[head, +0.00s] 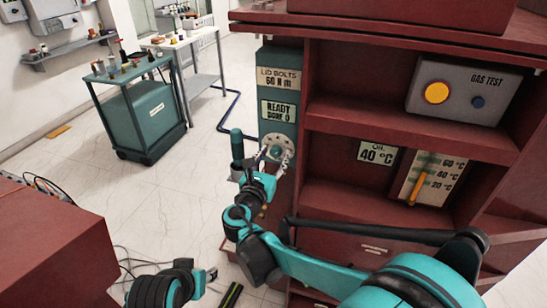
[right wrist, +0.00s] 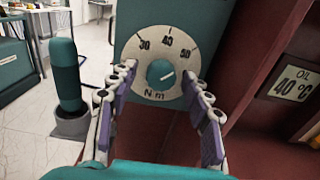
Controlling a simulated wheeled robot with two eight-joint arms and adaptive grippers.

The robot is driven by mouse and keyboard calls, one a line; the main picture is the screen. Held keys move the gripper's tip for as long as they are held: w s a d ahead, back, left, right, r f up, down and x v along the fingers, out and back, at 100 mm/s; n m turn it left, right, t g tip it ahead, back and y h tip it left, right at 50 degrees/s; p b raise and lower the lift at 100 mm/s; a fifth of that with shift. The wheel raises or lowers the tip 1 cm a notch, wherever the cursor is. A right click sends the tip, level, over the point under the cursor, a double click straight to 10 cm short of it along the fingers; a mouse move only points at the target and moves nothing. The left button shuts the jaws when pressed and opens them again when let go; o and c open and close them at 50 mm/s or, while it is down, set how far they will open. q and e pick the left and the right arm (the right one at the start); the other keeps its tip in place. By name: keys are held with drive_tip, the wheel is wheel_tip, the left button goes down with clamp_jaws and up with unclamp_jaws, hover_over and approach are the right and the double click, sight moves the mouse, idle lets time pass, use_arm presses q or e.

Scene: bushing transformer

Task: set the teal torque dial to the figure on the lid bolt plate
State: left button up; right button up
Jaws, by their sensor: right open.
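The teal torque dial (right wrist: 160,73) sits on a round white scale plate marked 30, 40, 50 and N m. The lid bolt plate (head: 279,78) on the teal post reads LID BOLTS and seemingly 60 N m, in small print. My right gripper (right wrist: 160,105) is open, its fingers on either side of the dial and apart from the knob. In the head view the scale plate (head: 281,145) is partly covered by this gripper.
A teal-handled tool (right wrist: 66,75) stands in a grey holder left of the gripper. Open floor lies left.

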drive_tip(key=shift+w+d, duration=0.1)
drive_tip(key=shift+w, duration=0.05)
clamp_jaws()
drive_tip(key=shift+m, duration=0.4)
drive_tip(key=m, duration=0.3)
drive_tip(key=shift+m+p, duration=0.3)
drive_tip(key=shift+m, duration=2.3)
